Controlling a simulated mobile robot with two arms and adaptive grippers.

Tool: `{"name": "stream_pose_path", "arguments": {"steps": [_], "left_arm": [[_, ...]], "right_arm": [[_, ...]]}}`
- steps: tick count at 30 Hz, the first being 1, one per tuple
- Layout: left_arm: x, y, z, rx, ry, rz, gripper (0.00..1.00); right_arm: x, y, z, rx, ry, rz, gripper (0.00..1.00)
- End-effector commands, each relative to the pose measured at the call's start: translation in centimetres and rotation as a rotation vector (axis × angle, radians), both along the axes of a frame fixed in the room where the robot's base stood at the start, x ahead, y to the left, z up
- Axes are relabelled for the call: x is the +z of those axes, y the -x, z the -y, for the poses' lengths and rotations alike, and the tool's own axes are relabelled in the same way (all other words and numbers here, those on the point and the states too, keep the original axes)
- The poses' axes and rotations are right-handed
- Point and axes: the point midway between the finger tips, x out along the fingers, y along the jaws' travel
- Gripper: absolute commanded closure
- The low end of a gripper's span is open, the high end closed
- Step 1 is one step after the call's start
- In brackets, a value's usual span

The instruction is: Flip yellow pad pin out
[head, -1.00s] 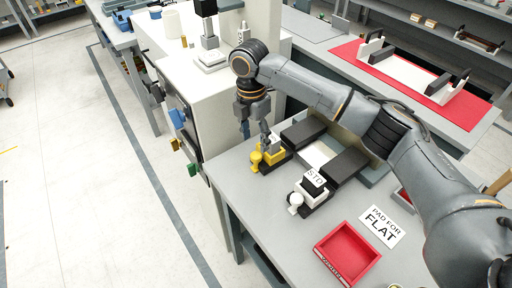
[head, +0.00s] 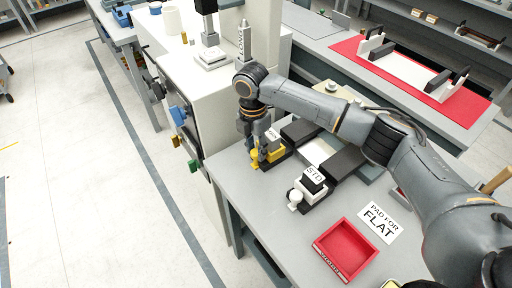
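The yellow pad (head: 276,154) sits in a dark holder on the grey bench, with a round yellow pin knob (head: 255,163) at its front left. My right gripper (head: 260,155) points down right at the knob and partly hides it and the pad. Whether its fingers touch or grip the knob cannot be told. A similar holder with a white block marked STD (head: 314,178) and a white knob (head: 295,197) stands nearer. My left gripper is not in view.
A red tray (head: 345,250) and a "PAD FOR FLAT" label (head: 378,222) lie on the bench (head: 285,235). A white machine (head: 215,100) with coloured handles stands left of the arm. Behind is a red mat (head: 470,108) with a fixture.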

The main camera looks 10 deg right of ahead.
Motion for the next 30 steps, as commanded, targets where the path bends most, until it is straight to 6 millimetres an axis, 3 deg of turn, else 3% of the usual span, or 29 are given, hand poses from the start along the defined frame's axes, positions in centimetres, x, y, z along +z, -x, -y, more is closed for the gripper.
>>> {"name": "stream_pose_path", "arguments": {"steps": [6, 13, 21, 22, 24, 30], "left_arm": [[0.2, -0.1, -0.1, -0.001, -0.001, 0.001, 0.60], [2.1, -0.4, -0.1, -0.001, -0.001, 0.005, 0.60], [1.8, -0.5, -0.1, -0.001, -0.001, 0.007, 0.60], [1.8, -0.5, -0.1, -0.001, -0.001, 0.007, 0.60], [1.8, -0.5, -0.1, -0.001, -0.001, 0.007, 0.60], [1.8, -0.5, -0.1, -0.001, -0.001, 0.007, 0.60]], "right_arm": [[0.0, 0.1, -0.2, 0.001, 0.000, -0.001, 1.00], [0.2, 1.2, -2.8, 0.001, 0.000, -0.004, 1.00], [-0.1, 1.3, -3.2, 0.001, -0.004, -0.003, 1.00], [-0.1, 1.3, -3.2, 0.002, -0.004, -0.003, 0.63], [-0.1, 1.3, -3.2, 0.002, -0.004, -0.002, 0.49], [0.0, 1.2, -3.1, 0.000, -0.002, -0.001, 0.46]]}}
